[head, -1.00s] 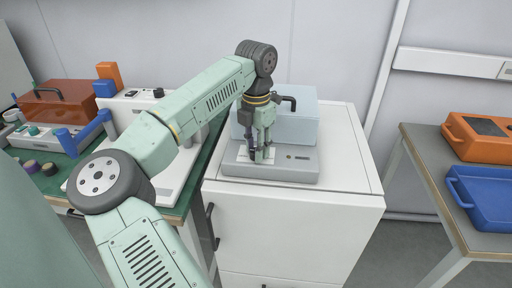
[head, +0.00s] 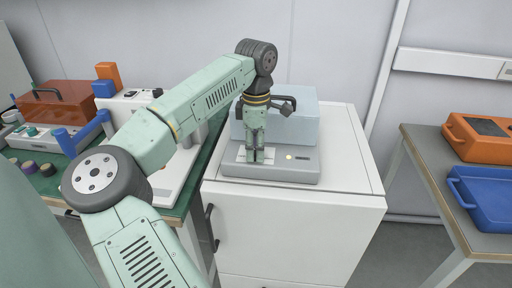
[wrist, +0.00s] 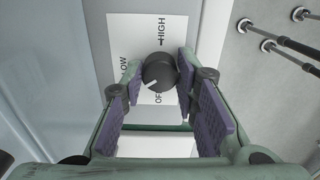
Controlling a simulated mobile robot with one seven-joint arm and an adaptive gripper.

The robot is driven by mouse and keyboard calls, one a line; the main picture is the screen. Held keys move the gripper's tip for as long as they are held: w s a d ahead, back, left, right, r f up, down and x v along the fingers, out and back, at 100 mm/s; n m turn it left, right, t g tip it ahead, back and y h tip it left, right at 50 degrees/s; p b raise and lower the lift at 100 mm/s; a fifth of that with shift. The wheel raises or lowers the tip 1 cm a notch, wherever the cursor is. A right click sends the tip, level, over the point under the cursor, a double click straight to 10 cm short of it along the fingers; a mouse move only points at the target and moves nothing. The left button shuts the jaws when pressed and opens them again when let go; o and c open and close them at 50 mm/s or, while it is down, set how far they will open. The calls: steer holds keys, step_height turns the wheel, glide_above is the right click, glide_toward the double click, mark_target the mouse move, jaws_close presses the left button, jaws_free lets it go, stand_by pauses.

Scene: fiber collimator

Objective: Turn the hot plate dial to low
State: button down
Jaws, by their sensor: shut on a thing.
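The hot plate (head: 300,172) is a low grey unit on a white cabinet, seen in the head view. Its dial (wrist: 160,72) is a round dark knob on a white label plate in the wrist view, with HIGH above, LOW at left and OFF below. The dial's white mark points to the lower left, between the LOW and OFF labels. My gripper (head: 254,158) points down at the plate's front and is shut on the dial, one purple-padded finger on each side. In the head view my fingers hide the dial.
The white cabinet top (head: 350,150) is clear at right. A bench at left holds several items.

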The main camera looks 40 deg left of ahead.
steer(key=m, duration=0.6)
steer(key=shift+m, duration=0.4)
stand_by(0.4)
steer(key=c, duration=1.2)
jaws_free()
steer(key=shift+c, duration=0.2)
step_height(320, 180, up, 12)
